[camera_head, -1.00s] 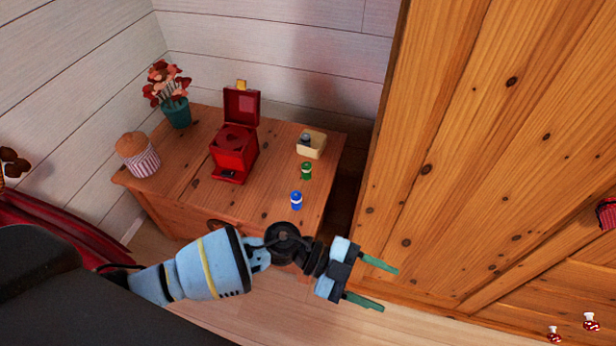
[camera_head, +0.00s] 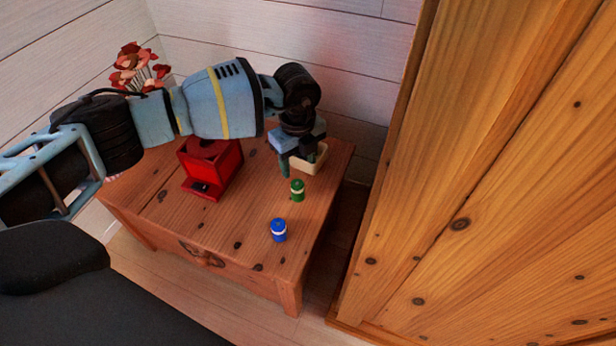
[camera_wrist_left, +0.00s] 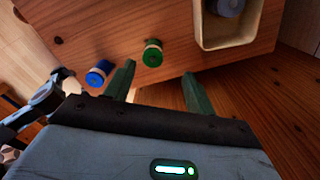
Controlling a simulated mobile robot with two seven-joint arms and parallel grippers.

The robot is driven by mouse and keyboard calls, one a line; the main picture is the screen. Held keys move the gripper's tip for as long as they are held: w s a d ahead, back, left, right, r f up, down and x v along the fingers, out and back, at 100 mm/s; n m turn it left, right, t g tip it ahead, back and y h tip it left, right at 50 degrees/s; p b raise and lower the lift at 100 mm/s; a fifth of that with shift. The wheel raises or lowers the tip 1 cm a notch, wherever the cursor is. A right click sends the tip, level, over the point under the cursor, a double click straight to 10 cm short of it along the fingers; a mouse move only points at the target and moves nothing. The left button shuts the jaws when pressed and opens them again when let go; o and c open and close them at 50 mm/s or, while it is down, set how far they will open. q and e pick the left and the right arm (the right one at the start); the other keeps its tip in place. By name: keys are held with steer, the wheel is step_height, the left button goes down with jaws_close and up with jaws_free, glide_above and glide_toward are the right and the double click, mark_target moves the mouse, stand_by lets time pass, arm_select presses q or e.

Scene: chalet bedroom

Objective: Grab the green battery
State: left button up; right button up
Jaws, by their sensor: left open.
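The green battery (camera_head: 297,190) stands upright on the wooden cabinet top (camera_head: 255,205), near its right side. It also shows in the left wrist view (camera_wrist_left: 153,54), ahead of and between the two fingers. My left gripper (camera_head: 298,172) is open and empty, just behind the battery in the head view and pointing down. In the left wrist view its green fingers (camera_wrist_left: 158,82) are spread apart, and the battery lies beyond their tips. My right gripper is not in view.
A blue battery (camera_head: 279,230) stands in front of the green one. A cream container (camera_head: 312,163) with something grey inside sits close behind the gripper. A red box (camera_head: 222,165) stands at left.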

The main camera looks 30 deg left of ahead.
mark_target(297, 184)
arm_select(q)
steer(key=shift+a, duration=0.1)
steer(key=shift+s+f+b, duration=0.25)
steer(key=shift+f+b, duration=0.1)
steer(key=shift+f, duration=0.95)
steer(key=shift+s+f, duration=0.1)
steer(key=shift+f, duration=0.3)
steer(key=f, duration=0.1)
steer(key=f+b, duration=0.2)
steer(key=shift+s+f, duration=0.25)
steer(key=shift+s, duration=0.05)
steer(key=shift+f, duration=0.45)
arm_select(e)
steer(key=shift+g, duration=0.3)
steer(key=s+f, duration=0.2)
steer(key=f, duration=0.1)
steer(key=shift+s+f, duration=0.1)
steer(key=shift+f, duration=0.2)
arm_select(q)
steer(key=shift+r, duration=0.1)
